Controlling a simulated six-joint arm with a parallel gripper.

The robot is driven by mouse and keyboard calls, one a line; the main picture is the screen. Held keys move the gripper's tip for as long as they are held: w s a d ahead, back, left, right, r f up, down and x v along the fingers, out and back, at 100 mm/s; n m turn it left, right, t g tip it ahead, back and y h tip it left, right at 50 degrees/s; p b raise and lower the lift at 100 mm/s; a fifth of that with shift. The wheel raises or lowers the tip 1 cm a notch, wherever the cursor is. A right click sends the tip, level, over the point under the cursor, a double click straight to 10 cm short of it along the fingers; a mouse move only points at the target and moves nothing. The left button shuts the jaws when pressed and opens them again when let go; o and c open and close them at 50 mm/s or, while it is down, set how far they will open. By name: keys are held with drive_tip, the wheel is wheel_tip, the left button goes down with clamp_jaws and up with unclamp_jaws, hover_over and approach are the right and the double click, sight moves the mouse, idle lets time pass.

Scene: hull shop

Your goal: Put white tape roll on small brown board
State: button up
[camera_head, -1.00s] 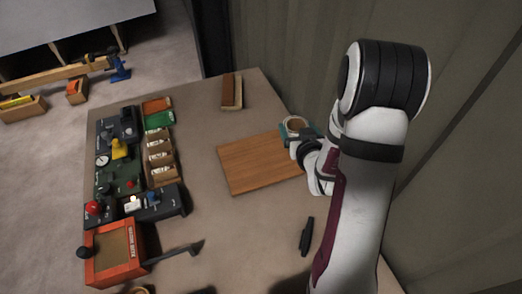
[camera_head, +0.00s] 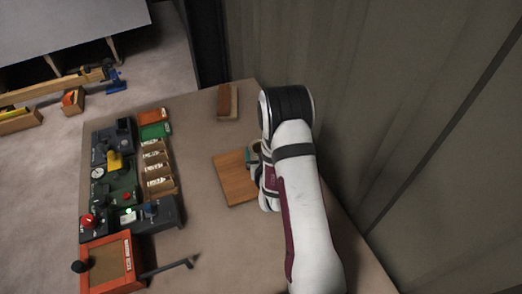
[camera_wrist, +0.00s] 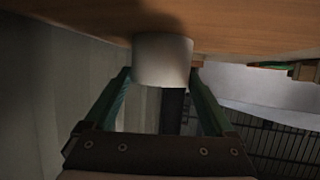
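The white tape roll (camera_wrist: 162,60) is between the two green fingers of my gripper (camera_wrist: 162,75) in the wrist view, with a finger against each side. My gripper appears shut on it. In the head view my gripper (camera_head: 254,153) is at the right part of the brown wooden board (camera_head: 232,180), with only a little of the roll showing. The board also fills the top of the wrist view (camera_wrist: 240,22), and the roll overlaps it there. I cannot tell whether the roll touches the board. My arm hides the board's right side.
A brown and beige block (camera_head: 227,102) lies behind the board. Small open boxes (camera_head: 158,170) and dark control units (camera_head: 122,185) stand to the left. An orange-framed box (camera_head: 112,264) is at front left. A wall rises close on the right.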

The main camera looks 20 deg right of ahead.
drive_tip(key=shift+o, duration=0.5)
drive_tip(key=shift+s+r, duration=0.25)
drive_tip(key=v, duration=0.7)
drive_tip(key=shift+a, duration=0.1)
drive_tip(key=s+a+r+m+g+y, duration=0.1)
drive_tip(key=s+a+r+g, duration=0.3)
drive_tip(key=s, duration=0.5)
drive_tip(key=s+a+r+g+y, duration=0.2)
drive_tip(key=s+a+r+g, duration=0.2)
drive_tip(key=s, duration=0.6)
drive_tip(key=s+a+r+m+g+y, duration=0.1)
drive_tip(key=s+a+r+g, duration=0.4)
drive_tip(key=s, duration=0.5)
wheel_tip(320, 180, up, 2)
drive_tip(key=shift+a+r+m+y, duration=0.1)
drive_tip(key=shift+a+m+y, duration=0.25)
drive_tip(key=shift+y, duration=0.25)
